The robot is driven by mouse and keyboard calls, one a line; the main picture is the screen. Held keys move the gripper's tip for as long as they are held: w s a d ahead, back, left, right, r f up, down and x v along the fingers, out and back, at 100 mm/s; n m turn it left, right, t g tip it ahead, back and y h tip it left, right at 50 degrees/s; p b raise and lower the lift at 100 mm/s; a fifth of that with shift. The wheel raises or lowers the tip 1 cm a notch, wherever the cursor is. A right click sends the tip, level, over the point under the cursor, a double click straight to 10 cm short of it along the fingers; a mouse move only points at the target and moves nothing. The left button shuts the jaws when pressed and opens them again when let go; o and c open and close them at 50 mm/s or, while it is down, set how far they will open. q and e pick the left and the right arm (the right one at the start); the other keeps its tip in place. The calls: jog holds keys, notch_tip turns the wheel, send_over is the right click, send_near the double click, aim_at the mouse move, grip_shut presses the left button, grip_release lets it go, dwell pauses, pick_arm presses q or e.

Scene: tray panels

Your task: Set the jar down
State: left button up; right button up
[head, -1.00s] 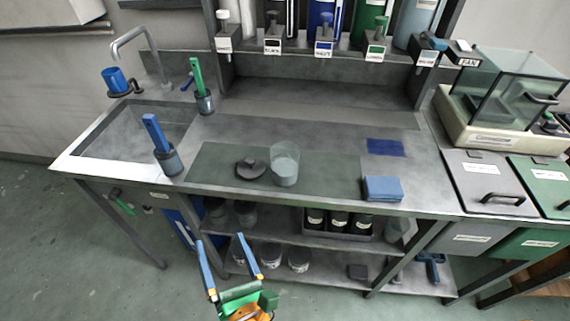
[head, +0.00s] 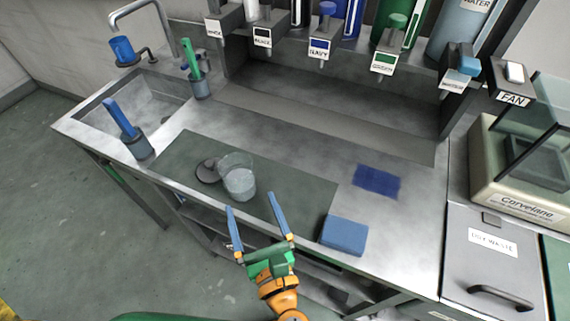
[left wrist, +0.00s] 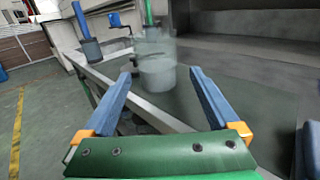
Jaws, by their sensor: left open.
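The clear glass jar (head: 238,184), with pale contents in its lower part, stands upright on the dark mat (head: 299,193) on the bench. Its dark round lid (head: 207,171) lies just left of it. My left gripper (head: 252,202) is open and empty at the bench's front edge, its fingers pointing toward the jar. In the left wrist view the jar (left wrist: 157,75) appears straight ahead, beyond and between the fingertips, apart from them. My right gripper is not in view.
A blue sponge-like block (head: 344,235) lies right of the mat, near a navy cloth patch (head: 377,181). A holder with a blue-handled tool (head: 137,146) stands left, by the sink. Labelled dispensers line the back shelf. The steel bench behind the mat is clear.

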aim_at(236, 168)
pick_arm(q)
jog(key=shift+w+d, duration=0.45)
jog(key=shift+w, duration=0.15)
jog(key=shift+w+a+r+p, duration=0.2)
jog(key=shift+w+a+p, duration=0.3)
jog(key=shift+w, duration=0.2)
jog(key=w+a, duration=0.1)
jog(key=a, duration=0.1)
jog(key=w+a, duration=0.2)
jog(key=shift+w+f, duration=0.15)
jog(key=shift+f, duration=0.05)
jog(key=w, duration=0.3)
jog(key=w+a+f, duration=0.1)
jog(key=shift+w, duration=0.2)
jog(key=shift+w+a, duration=0.25)
jog(key=shift+a, duration=0.1)
jog(key=shift+s, duration=0.1)
jog(key=c, duration=1.4)
jog(key=shift+r, duration=0.1)
grip_shut()
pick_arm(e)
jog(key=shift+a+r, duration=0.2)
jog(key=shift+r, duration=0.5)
